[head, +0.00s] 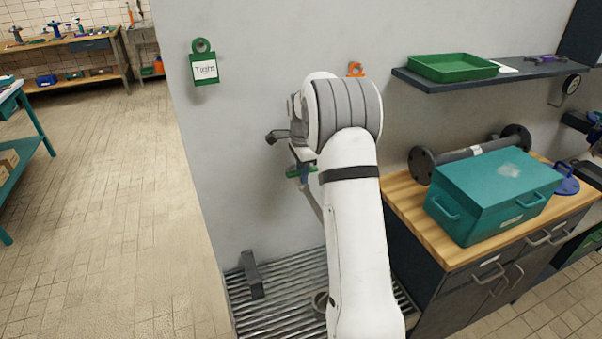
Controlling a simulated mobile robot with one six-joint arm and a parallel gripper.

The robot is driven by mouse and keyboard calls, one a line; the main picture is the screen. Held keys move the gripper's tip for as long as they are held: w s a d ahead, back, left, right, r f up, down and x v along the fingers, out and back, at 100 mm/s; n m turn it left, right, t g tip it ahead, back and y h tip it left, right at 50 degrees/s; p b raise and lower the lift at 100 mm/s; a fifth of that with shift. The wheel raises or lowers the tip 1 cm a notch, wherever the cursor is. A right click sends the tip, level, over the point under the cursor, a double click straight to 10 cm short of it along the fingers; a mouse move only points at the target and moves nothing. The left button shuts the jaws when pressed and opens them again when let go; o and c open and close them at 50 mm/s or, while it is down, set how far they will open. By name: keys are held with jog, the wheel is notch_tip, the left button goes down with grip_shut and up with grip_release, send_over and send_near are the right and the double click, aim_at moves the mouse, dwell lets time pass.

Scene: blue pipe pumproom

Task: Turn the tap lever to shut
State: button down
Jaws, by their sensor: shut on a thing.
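My arm reaches up to the grey wall and covers much of the tap. My gripper (303,156) shows only as a small dark part at the left of the wrist, right at the tap. A small green piece, which looks like the tap lever (295,173), shows just below it. My gripper is shut on the lever, though the fingertips are mostly hidden. A thin grey pipe (313,199) runs down from there behind my arm. The lever's exact angle is hard to tell.
A green "Tight" tag (204,69) hangs on the wall at upper left. A slatted floor grate (283,299) lies below, with a dark block (251,274) on it. Right stands a wooden-topped bench (430,237) with a teal toolbox (490,195). The tiled floor at left is clear.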

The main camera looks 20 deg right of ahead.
dwell(0.4)
jog(key=c, duration=1.3)
grip_release()
notch_tip(320, 180, up, 7)
jog(key=shift+r+b, duration=0.1)
jog(key=shift+b, duration=0.45)
jog(key=shift+r, duration=0.3)
